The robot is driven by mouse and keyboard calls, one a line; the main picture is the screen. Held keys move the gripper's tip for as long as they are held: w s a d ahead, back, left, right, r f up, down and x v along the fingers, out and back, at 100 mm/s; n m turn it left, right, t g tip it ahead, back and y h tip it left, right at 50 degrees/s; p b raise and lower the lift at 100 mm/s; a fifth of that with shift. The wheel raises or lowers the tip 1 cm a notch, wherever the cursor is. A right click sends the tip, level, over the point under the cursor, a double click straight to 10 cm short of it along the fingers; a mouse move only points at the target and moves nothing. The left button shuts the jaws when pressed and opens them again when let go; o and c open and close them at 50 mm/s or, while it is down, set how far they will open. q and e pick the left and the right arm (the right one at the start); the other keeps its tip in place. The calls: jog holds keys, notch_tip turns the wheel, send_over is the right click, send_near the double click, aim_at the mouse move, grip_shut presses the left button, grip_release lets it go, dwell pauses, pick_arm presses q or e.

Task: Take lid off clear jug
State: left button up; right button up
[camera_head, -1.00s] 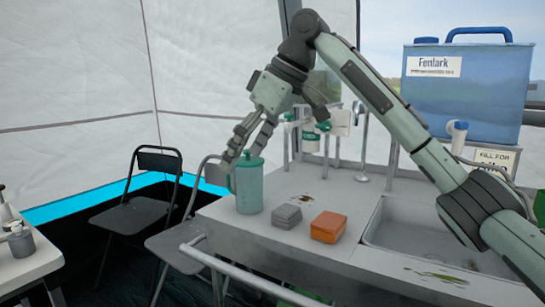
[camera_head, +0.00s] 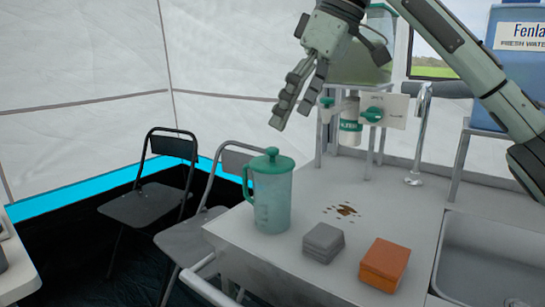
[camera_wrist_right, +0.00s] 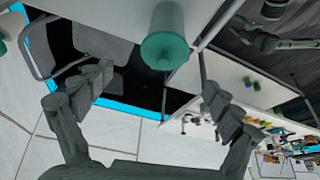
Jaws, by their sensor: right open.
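The clear jug (camera_head: 272,205) stands upright near the left end of the grey counter. It is a see-through green-tinted jug with a side handle on its left. Its green lid (camera_head: 272,160) sits on top. My right gripper (camera_head: 290,118) is open and empty, above the lid and apart from it. In the right wrist view the lid (camera_wrist_right: 165,50) and the jug (camera_wrist_right: 166,17) show beyond the gap between the spread fingers (camera_wrist_right: 160,90). A small dark jointed shape at the upper right there looks like my left arm; its jaws are unclear.
A grey block (camera_head: 323,242) and an orange block (camera_head: 385,265) lie right of the jug. A brown stain (camera_head: 345,210) marks the counter. Behind are a tap (camera_head: 416,150) and a filter bottle (camera_head: 351,125); a sink (camera_head: 490,255) is at right. Folding chairs (camera_head: 150,200) stand left.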

aim_at(277, 149)
jog(key=x, duration=0.6)
jog(key=shift+s+a+f, duration=0.2)
jog(key=shift+s+f, duration=0.05)
jog(key=shift+f, duration=0.15)
pick_arm(q)
jog(key=shift+v, duration=0.8)
pick_arm(e)
jog(key=c, duration=1)
